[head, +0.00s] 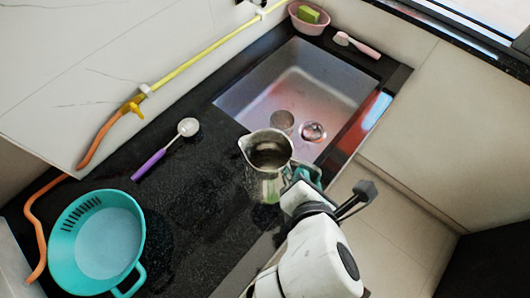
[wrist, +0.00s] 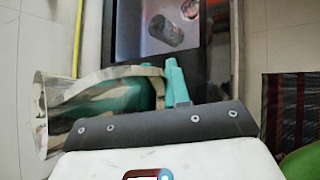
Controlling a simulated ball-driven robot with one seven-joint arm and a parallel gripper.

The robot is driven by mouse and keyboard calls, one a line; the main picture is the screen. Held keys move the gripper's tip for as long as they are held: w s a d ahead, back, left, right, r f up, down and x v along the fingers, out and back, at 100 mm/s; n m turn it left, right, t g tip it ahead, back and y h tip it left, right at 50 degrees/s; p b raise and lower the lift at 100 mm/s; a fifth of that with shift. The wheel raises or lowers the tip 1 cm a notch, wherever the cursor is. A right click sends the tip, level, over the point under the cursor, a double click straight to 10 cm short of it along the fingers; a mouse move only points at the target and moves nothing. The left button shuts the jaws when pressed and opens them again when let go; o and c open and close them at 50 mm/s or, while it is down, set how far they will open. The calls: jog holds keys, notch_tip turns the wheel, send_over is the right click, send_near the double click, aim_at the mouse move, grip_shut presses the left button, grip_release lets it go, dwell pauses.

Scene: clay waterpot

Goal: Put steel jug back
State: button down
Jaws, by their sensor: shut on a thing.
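The steel jug (head: 262,183) is upright with its mouth open to the head view, over the black counter by the sink's near edge. I cannot tell whether its base touches the counter. My gripper (head: 302,177) is at the jug's right side, shut on its handle. In the wrist view, the shiny jug (wrist: 42,112) is at the left, and its handle passes at the teal fingers of my gripper (wrist: 160,85). The fingers hide part of the handle.
A teal colander (head: 70,245), a purple-handled ladle (head: 150,165), a pink bowl (head: 300,22) and a pink brush (head: 360,46) lie around.

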aim_at(270, 186)
jog(key=w+a, duration=0.1)
jog(key=w+a+f, duration=0.1)
jog(key=w, duration=0.1)
jog(key=w+a+f, duration=0.1)
jog(key=w, duration=0.1)
jog(key=shift+w+a+f, duration=0.2)
jog(key=shift+a+f, duration=0.05)
jog(key=shift+a, duration=0.1)
jog(key=w+a+f, duration=0.3)
jog(key=w+f, duration=0.1)
jog(key=f, duration=0.5)
jog(key=shift+f+p, duration=0.2)
jog(key=shift+p, duration=0.1)
jog(key=shift+f, duration=0.1)
jog(key=c, duration=1.1)
grip_release()
jog(key=shift+f, duration=0.1)
jog(key=v, duration=1.2)
jog(key=shift+r, duration=0.2)
